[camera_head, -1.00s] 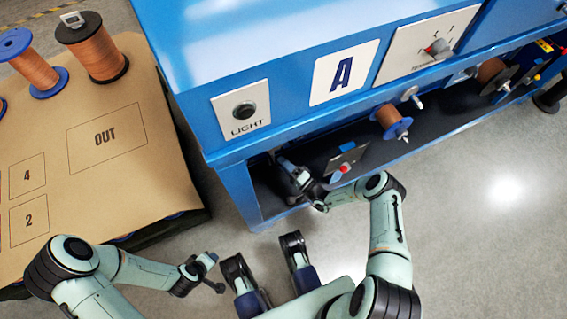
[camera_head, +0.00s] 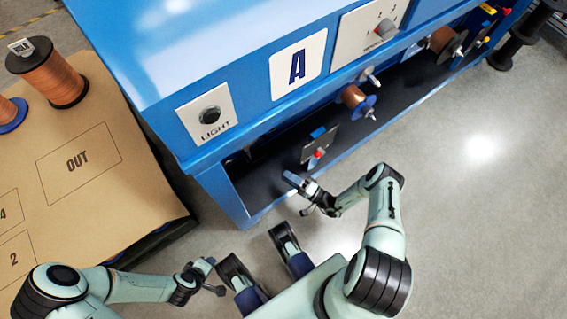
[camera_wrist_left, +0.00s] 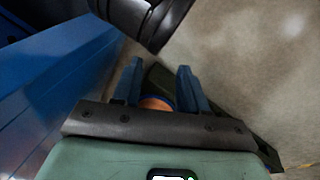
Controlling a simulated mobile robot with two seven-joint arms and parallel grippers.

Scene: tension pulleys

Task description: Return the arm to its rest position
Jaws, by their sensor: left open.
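My right arm (camera_head: 384,222) reaches in front of the blue machine. Its gripper (camera_head: 296,182) is at the edge of the machine's open lower bay, in front of the small panel with a red button (camera_head: 318,153). I see nothing held there, but its jaws are too small to read. My left gripper (camera_wrist_left: 157,82) is open, its two blue fingers apart in the left wrist view. A round copper-coloured thing with a blue rim (camera_wrist_left: 154,104) shows low between those fingers, partly hidden by the gripper body. In the head view the left arm (camera_head: 140,285) is bent low at the left.
The blue machine (camera_head: 240,170) has an "A" sign, a LIGHT button (camera_head: 210,114) and a mounted copper spool (camera_head: 353,97). A brown table (camera_head: 130,190) at left carries copper spools (camera_head: 48,72) and a marked OUT area. Grey floor (camera_head: 470,220) is free at right.

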